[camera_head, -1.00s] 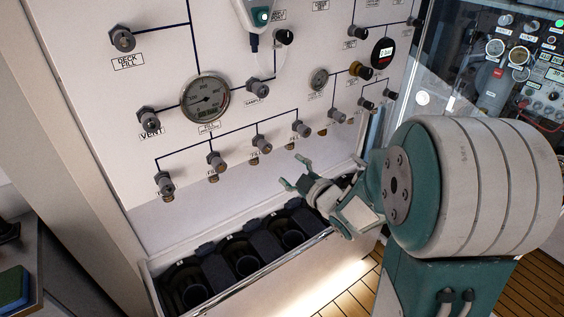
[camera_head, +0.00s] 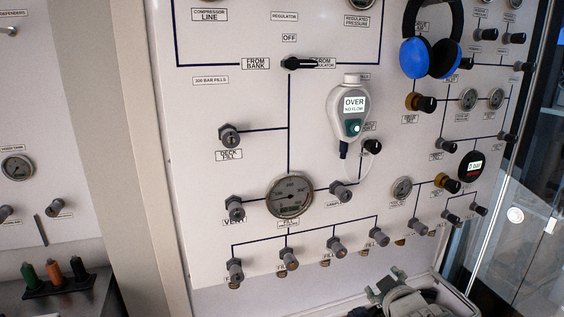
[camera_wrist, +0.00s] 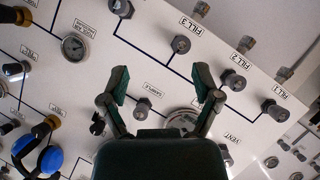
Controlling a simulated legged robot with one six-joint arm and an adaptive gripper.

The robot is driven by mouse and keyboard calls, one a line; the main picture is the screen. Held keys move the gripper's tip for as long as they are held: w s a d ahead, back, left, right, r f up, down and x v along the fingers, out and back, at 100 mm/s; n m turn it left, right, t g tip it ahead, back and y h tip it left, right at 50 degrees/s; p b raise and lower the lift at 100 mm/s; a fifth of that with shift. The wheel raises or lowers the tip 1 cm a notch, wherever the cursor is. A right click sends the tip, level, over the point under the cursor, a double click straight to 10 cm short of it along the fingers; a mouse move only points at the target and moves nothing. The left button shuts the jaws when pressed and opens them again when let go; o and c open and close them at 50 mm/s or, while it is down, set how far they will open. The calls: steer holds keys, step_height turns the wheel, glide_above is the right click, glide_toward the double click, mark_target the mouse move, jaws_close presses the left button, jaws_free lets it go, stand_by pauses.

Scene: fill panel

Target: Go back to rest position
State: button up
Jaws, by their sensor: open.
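My gripper (camera_head: 386,284) shows at the bottom edge of the head view, in front of the lower part of the white fill panel (camera_head: 250,105). Most of my arm is out of that view. In the wrist view my gripper (camera_wrist: 161,82) has its two green fingers spread apart, with nothing between them. The panel's knobs and the large round gauge (camera_wrist: 184,121) show beyond the fingers. No contact with the panel is visible.
The panel carries a large gauge (camera_head: 290,196), a row of fill knobs, a handheld meter reading "OVER" (camera_head: 350,110) and blue-black headphones (camera_head: 430,62). A tray edge (camera_head: 455,295) lies below.

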steer(key=s+a+r+m+g, duration=0.1)
steer(key=s+a+m+g, duration=0.2)
steer(key=s, duration=0.7)
steer(key=s+a+r+m+g, duration=0.1)
steer(key=s+a+m+g, duration=0.2)
steer(key=s, duration=0.8)
steer(key=shift+m+g, duration=0.6)
steer(key=shift+g, duration=0.4)
steer(key=shift+a, duration=0.1)
steer(key=shift+c, duration=0.3)
